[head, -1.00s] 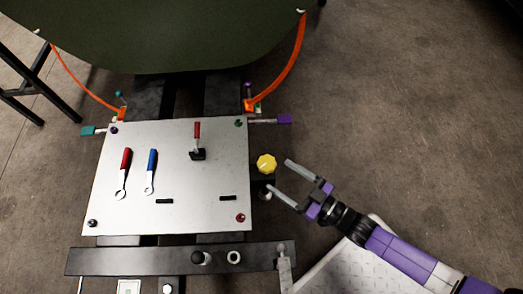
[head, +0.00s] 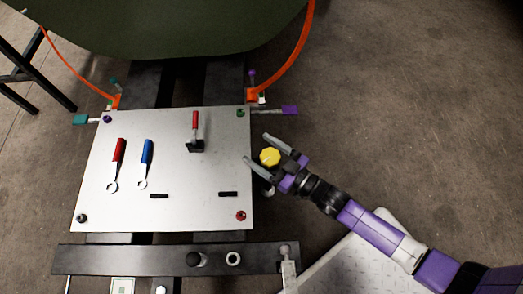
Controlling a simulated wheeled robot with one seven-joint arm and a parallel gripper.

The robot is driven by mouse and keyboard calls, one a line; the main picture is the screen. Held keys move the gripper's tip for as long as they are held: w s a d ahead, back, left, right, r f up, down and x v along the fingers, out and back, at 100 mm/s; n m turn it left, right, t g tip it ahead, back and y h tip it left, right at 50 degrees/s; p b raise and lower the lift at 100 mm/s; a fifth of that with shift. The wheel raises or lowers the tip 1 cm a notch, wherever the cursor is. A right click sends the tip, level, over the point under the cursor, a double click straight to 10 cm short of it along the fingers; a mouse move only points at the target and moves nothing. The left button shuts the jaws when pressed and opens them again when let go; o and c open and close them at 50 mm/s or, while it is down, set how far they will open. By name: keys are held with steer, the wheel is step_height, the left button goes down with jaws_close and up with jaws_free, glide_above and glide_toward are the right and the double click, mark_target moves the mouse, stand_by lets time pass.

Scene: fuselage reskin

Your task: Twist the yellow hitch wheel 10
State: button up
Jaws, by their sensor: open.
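The yellow hitch wheel (head: 270,157) is a small lobed knob just right of the white panel's right edge. My gripper (head: 256,149) reaches in from the lower right with its two grey fingers spread. The wheel shows between the fingers, one finger on its upper side and one on its lower left. The fingers look apart from the wheel, though I cannot tell whether they are at its height. The wheel's mount is mostly hidden by my gripper.
The white panel (head: 190,170) carries a red wrench (head: 119,150), a blue wrench (head: 146,152) and a red-handled lever (head: 195,125). A dark beam (head: 120,258) runs along the front. Orange straps (head: 295,58) hang from the green fuselage (head: 160,25).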

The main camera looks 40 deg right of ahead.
mark_target(267, 167)
steer(key=shift+c, duration=0.3)
steer(key=c, duration=1.3)
steer(key=shift+a+n+y, duration=0.1)
steer(key=shift+n+y, duration=0.2)
